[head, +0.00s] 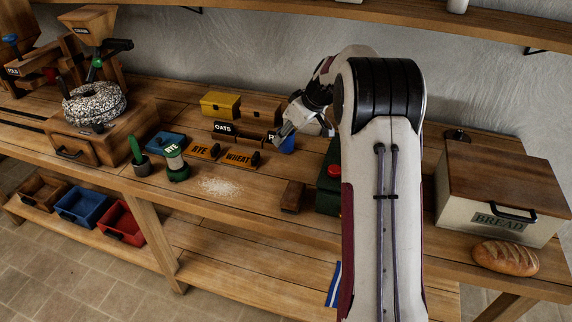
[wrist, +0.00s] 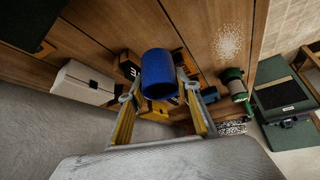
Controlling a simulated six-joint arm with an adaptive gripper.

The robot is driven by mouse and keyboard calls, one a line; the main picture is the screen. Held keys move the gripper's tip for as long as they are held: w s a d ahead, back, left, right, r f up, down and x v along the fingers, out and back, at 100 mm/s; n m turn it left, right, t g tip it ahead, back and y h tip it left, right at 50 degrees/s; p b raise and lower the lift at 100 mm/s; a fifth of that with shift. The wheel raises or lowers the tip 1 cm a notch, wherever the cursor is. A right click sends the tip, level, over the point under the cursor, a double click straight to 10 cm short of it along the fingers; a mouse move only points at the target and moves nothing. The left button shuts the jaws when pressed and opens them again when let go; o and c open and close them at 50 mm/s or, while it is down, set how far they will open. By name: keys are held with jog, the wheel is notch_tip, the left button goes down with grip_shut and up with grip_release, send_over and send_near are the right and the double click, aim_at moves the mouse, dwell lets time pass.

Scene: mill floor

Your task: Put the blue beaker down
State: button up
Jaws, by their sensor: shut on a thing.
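My gripper (head: 284,130) is shut on the blue beaker (head: 288,145), over the back part of the wooden bench. In the wrist view the beaker (wrist: 158,72) stands out between the two yellow-sided fingers (wrist: 160,90). In the head view the beaker is partly hidden by my gripper. I cannot tell whether its base touches the bench.
Close by are the OATS block (head: 225,128), RYE sign (head: 203,150), WHEAT sign (head: 239,158), and a yellow box (head: 221,104). A brown block (head: 292,197) and spilled flour (head: 219,187) lie in front. A bread bin (head: 497,200) and loaf (head: 505,257) are right.

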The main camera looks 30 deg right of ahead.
aim_at(286, 149)
jog(key=shift+f, duration=2.7)
jog(key=shift+f, duration=1.85)
jog(key=shift+f, duration=0.15)
jog(key=o, duration=1.2)
jog(key=v, duration=1.2)
jog(key=shift+r, duration=0.25)
